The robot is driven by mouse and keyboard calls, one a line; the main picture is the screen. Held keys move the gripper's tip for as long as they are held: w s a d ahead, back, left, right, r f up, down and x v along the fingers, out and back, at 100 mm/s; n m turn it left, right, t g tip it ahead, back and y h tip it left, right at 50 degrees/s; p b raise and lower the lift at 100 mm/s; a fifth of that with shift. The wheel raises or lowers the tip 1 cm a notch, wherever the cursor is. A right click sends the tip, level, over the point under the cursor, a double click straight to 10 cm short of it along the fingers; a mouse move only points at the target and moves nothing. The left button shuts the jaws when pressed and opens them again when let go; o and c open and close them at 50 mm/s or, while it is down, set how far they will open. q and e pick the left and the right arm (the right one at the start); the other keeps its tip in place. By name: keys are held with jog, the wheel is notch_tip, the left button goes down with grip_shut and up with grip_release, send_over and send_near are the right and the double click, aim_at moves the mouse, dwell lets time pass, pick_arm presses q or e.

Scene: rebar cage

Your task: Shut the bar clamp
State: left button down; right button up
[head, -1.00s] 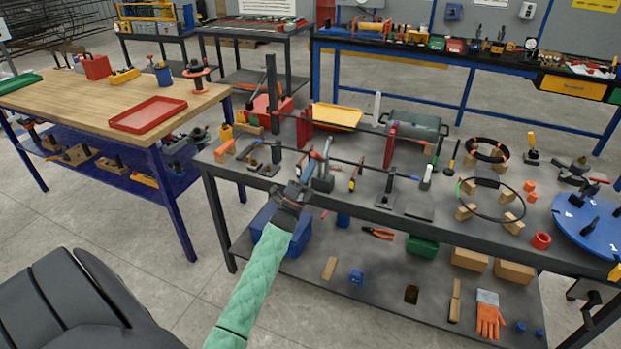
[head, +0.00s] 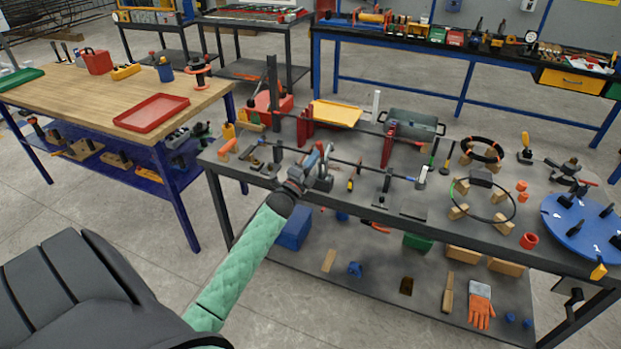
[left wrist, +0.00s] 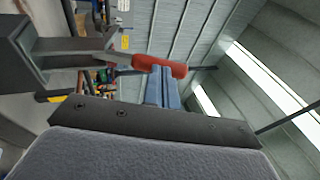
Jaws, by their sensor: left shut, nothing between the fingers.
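The bar clamp (head: 324,181) is a grey body on a thin dark bar, near the front edge of the dark bench. Its lever has a red grip and stands raised at a slant in the head view. In the left wrist view the red grip (left wrist: 160,66) lies across the picture at the end of its grey lever (left wrist: 85,50). My left gripper (head: 311,161) is shut and empty, just left of the clamp. Its fingers (left wrist: 163,88) show close beside the red grip; I cannot tell whether they touch it. My right gripper is out of view.
The dark bench (head: 232,176) holds red uprights, a yellow tray (head: 336,113), a grey bin (head: 414,125) and cable rings on wooden blocks. A blue disc (head: 583,222) is at its right end. A wooden table (head: 90,95) with a red tray (head: 151,113) stands left.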

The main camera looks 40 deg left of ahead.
pick_arm(q)
jog(key=w+r, duration=0.2)
jog(key=shift+w+a+r, duration=0.1)
jog(key=shift+w+a, duration=0.3)
jog(key=shift+r+b, duration=0.25)
jog(key=shift+b, duration=0.05)
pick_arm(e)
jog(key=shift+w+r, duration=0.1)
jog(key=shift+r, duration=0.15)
pick_arm(q)
jog(key=shift+r, duration=0.1)
